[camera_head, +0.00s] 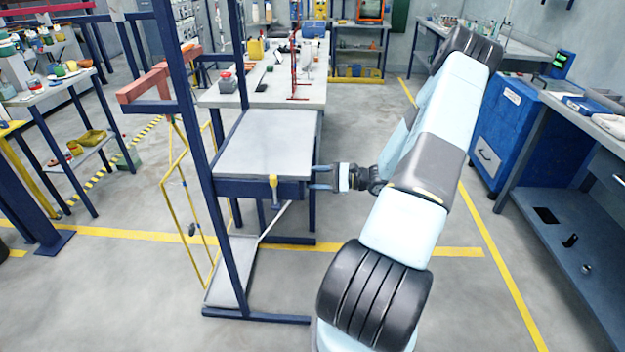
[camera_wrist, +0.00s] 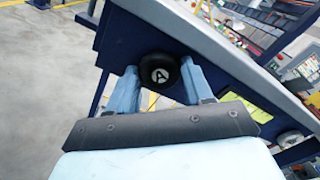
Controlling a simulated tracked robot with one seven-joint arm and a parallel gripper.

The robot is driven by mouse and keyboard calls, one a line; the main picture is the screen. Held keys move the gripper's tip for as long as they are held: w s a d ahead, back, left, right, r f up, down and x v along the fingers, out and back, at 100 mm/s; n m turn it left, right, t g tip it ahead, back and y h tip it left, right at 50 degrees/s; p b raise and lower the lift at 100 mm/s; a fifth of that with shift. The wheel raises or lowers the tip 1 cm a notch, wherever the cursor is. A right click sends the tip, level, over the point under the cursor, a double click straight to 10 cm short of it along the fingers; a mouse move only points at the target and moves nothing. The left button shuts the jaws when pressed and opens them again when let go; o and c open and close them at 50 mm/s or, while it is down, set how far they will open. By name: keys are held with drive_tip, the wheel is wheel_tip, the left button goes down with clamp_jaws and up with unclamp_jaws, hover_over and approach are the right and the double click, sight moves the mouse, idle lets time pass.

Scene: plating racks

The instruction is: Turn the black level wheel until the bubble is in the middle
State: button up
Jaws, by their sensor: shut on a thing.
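The black level wheel (camera_wrist: 158,73) shows in the wrist view as a round black knob with a white mark on its face. It sits under the edge of the blue-framed grey table (camera_head: 265,145). My gripper (camera_head: 318,177) is at the right front corner of that table in the head view. In the wrist view its two blue fingers (camera_wrist: 160,84) stand on either side of the wheel and are shut on it. The wheel is too small or hidden to make out in the head view. I cannot make out the bubble in either view.
A yellow clamp-like part (camera_head: 273,187) hangs on the table's front edge. A yellow frame (camera_head: 180,205) stands left of the blue post. A long workbench (camera_head: 310,95) stands behind. The floor right of my arm is clear up to the blue cabinet (camera_head: 505,135).

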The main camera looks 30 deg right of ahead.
drive_tip(key=shift+d, duration=0.3)
drive_tip(key=o, duration=1)
drive_tip(key=shift+a, duration=0.15)
drive_tip(key=shift+o, duration=0.2)
